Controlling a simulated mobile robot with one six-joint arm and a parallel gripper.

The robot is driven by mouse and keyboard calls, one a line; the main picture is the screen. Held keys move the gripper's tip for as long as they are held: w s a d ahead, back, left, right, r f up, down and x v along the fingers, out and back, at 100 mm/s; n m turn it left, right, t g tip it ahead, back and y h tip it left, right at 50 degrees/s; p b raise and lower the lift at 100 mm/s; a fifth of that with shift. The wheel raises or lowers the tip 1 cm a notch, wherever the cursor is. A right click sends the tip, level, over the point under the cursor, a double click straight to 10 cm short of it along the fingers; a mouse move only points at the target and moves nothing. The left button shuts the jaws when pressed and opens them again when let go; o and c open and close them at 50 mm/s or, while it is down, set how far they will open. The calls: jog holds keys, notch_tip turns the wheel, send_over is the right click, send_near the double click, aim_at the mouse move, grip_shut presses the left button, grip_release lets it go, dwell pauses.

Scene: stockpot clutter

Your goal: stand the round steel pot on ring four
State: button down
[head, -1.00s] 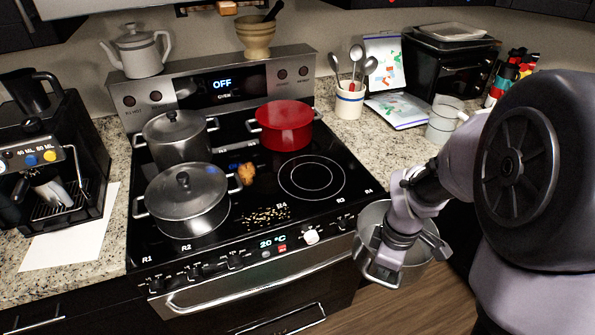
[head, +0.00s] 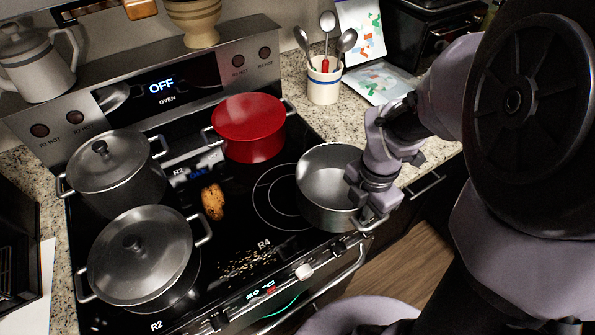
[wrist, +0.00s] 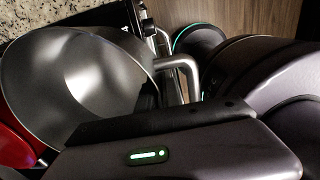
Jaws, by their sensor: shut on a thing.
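The round steel pot (head: 322,172) is open, lidless and looks empty. In the head view it is over the right part of the cooktop and covers the right side of the bare ring (head: 265,197). I cannot tell whether its base touches the glass. My gripper (head: 368,208) is shut on the pot at its near right side, where the handle is. In the wrist view the pot (wrist: 80,80) fills the upper left, with a handle (wrist: 182,66) beside my gripper (wrist: 170,140). An R4 label (head: 265,244) shows in front of the bare ring.
A red pot (head: 248,128) stands behind the bare ring. Two lidded steel pots (head: 115,170) (head: 140,258) stand on the left. A brown lump (head: 213,202) and scattered grains (head: 250,264) lie on the glass. A utensil crock (head: 324,82) stands on the counter behind.

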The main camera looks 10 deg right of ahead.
aim_at(314, 199)
jog(key=w+a, duration=0.2)
jog(key=a, duration=0.1)
jog(key=w+a+f+b, duration=0.1)
jog(key=w+a, duration=0.1)
jog(key=w+a+b, duration=0.1)
jog(key=w+a, duration=0.2)
jog(key=shift+a+f, duration=0.15)
jog(key=shift+a, duration=0.2)
notch_tip(314, 199, down, 4)
jog(key=b, duration=0.2)
jog(key=shift+b, duration=0.35)
jog(key=shift+w+r, duration=0.1)
jog(key=shift+r, duration=0.25)
jog(key=c, duration=2)
grip_release()
jog(key=shift+f, duration=0.2)
jog(key=o, duration=0.5)
jog(key=shift+c, duration=0.2)
jog(key=shift+r, duration=0.15)
